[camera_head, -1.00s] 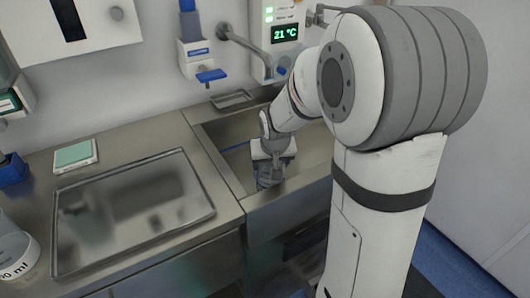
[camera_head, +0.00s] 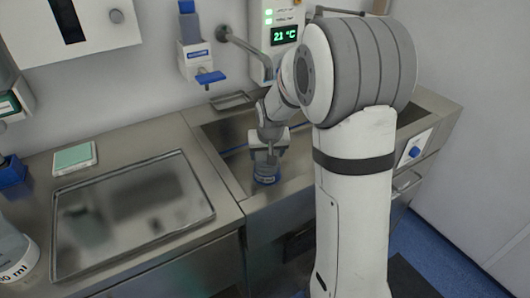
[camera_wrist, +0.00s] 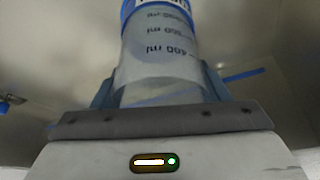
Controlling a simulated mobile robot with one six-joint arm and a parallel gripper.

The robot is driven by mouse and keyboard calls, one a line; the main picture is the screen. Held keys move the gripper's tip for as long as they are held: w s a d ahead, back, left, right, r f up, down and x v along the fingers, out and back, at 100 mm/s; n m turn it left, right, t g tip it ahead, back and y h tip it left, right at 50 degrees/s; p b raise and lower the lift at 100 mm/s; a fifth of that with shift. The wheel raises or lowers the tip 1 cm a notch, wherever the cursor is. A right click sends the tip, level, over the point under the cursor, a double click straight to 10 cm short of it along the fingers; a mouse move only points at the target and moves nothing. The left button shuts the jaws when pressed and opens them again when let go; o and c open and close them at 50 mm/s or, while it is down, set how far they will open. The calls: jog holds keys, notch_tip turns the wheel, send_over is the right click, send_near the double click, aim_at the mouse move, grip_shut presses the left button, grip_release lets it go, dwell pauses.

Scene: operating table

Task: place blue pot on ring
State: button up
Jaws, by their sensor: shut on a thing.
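The blue pot (camera_head: 266,177) is a clear vessel with a blue band and ml markings. My gripper (camera_head: 267,157) is shut on it and holds it upright over the left part of the sink. In the wrist view the pot (camera_wrist: 160,62) stands between the two blue fingers, and its markings appear upside down. I cannot tell whether the pot touches anything below. I cannot make out a ring in either view.
The steel sink (camera_head: 207,140) has raised rims around the pot. A blue strip (camera_wrist: 245,73) shows inside it. A tap (camera_head: 245,45) hangs over the back. A steel tray (camera_head: 62,225), a scale (camera_head: 75,157) and a large beaker (camera_head: 14,262) are on the left counter.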

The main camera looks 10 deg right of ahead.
jog(key=o, duration=1.1)
jog(key=shift+f, duration=0.1)
jog(key=shift+r+p, duration=0.35)
jog(key=p+v, duration=0.1)
jog(key=v, duration=1)
jog(key=shift+s+r, duration=0.15)
jog(key=shift+r, duration=0.25)
jog(key=shift+s+r, duration=0.1)
jog(key=s+r+p, duration=0.2)
jog(key=s+p, duration=0.1)
jog(key=s, duration=0.5)
jog(key=s+r+g+p, duration=0.1)
jog(key=s+r+p, duration=0.1)
jog(key=s, duration=0.6)
jog(key=s+r+n+g+p, duration=0.1)
jog(key=s+r+p, duration=0.2)
jog(key=s, duration=0.5)
jog(key=shift+r+p, duration=0.3)
